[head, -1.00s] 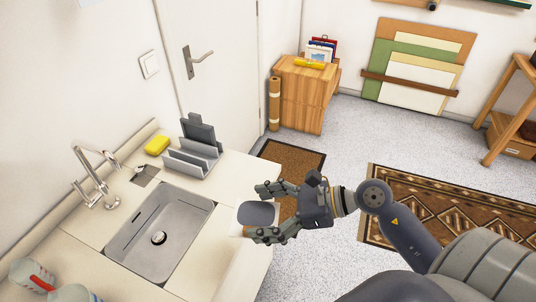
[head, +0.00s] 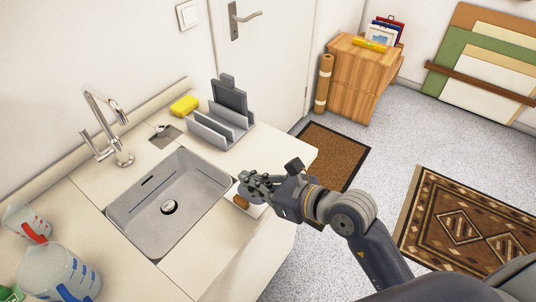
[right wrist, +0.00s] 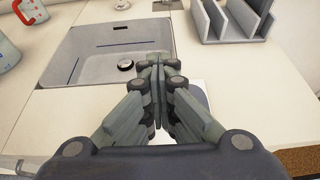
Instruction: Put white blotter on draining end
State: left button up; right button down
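A white, flat piece that may be the white blotter (head: 255,211) lies at the counter's front edge, right of the sink. It is mostly hidden under my right gripper (head: 246,188), and part of it shows in the right wrist view (right wrist: 204,94). A small brown part (head: 240,201) and a grey rounded surface show by the fingertips. In the right wrist view my right gripper's fingers (right wrist: 161,72) are drawn together over the white piece. Whether they pinch anything is hidden. My left gripper is out of view.
The grey sink (head: 145,207) has a tap (head: 118,140) behind it. A grey slotted rack (head: 218,130) and a yellow sponge (head: 184,106) stand at the back right. Jugs (head: 58,272) stand at the left. The counter right of the sink is mostly clear.

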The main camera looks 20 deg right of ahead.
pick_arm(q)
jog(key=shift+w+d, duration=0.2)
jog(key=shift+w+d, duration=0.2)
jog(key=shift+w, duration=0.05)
